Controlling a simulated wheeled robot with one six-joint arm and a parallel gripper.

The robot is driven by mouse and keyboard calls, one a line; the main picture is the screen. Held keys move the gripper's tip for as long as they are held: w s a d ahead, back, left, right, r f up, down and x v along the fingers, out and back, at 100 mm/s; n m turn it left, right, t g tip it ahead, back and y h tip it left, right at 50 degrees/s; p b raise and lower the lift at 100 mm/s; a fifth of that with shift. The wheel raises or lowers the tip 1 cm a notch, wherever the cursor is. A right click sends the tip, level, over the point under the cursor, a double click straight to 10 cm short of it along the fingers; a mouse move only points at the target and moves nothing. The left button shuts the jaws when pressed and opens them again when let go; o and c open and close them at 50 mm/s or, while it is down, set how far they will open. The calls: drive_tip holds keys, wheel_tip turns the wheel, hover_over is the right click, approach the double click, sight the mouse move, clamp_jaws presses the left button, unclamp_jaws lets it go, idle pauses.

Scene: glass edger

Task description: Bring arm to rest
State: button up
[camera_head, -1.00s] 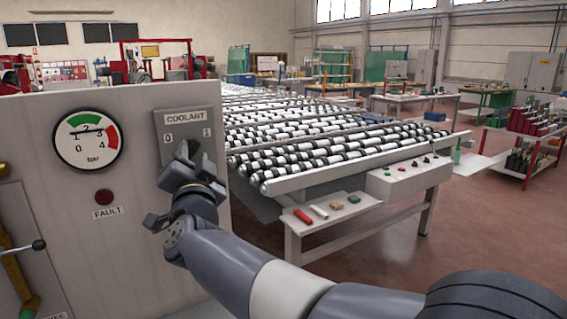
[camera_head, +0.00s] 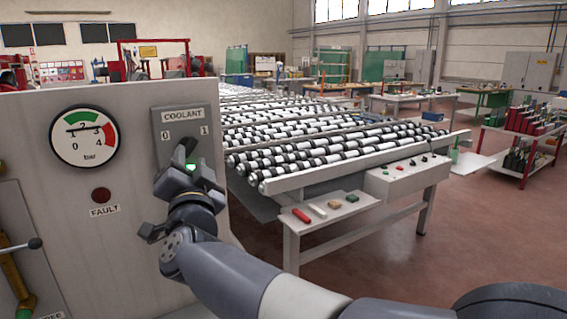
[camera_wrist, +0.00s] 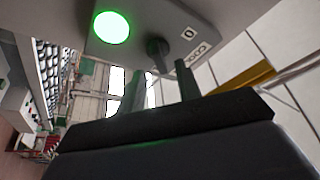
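My gripper (camera_head: 192,160) is in front of the coolant switch panel (camera_head: 182,116) on the grey machine cabinet. In the wrist view its two dark fingers (camera_wrist: 164,84) stand apart with a gap between them, holding nothing. A black rotary knob (camera_wrist: 157,50) is just beyond the fingertips; I cannot tell whether they touch it. The knob is hidden behind the gripper in the head view. My arm reaches in from the lower right.
A pressure gauge (camera_head: 84,136) and a dark red fault lamp (camera_head: 101,195) are left of the switch. A black-knobbed lever (camera_head: 34,243) is at lower left. A roller conveyor table (camera_head: 330,150) with a front shelf (camera_head: 321,225) stands right of the cabinet. Open floor lies farther right.

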sight(191, 150)
drive_tip(key=b+v, duration=0.1)
drive_tip(key=v, duration=0.6)
drive_tip(key=p+x, duration=0.2)
drive_tip(key=x, duration=0.9)
drive_tip(key=shift+w+f, duration=0.1)
drive_tip(key=shift+w, duration=0.05)
drive_tip(key=n+y, duration=0.1)
drive_tip(key=n, duration=0.1)
drive_tip(key=shift+d+n+b, duration=0.1)
drive_tip(key=shift+n+b, duration=0.2)
drive_tip(key=shift+b, duration=0.05)
drive_tip(key=n+y, duration=0.2)
drive_tip(key=n, duration=0.2)
drive_tip(key=shift+y, duration=0.3)
drive_tip(key=n+p, duration=0.1)
drive_tip(key=n+g+y+p, duration=0.1)
drive_tip(key=n, duration=0.1)
drive_tip(key=n+y+p, duration=0.1)
drive_tip(key=n, duration=0.1)
drive_tip(key=shift+r, duration=0.25)
drive_tip(key=shift+n+g+y+p, duration=0.4)
drive_tip(key=shift+n+p, duration=0.3)
drive_tip(key=shift+f+n+p, duration=0.15)
drive_tip(key=shift+n+p, duration=0.15)
drive_tip(key=shift+n, duration=0.1)
drive_tip(key=shift+f+y, duration=0.1)
drive_tip(key=shift+y, duration=0.2)
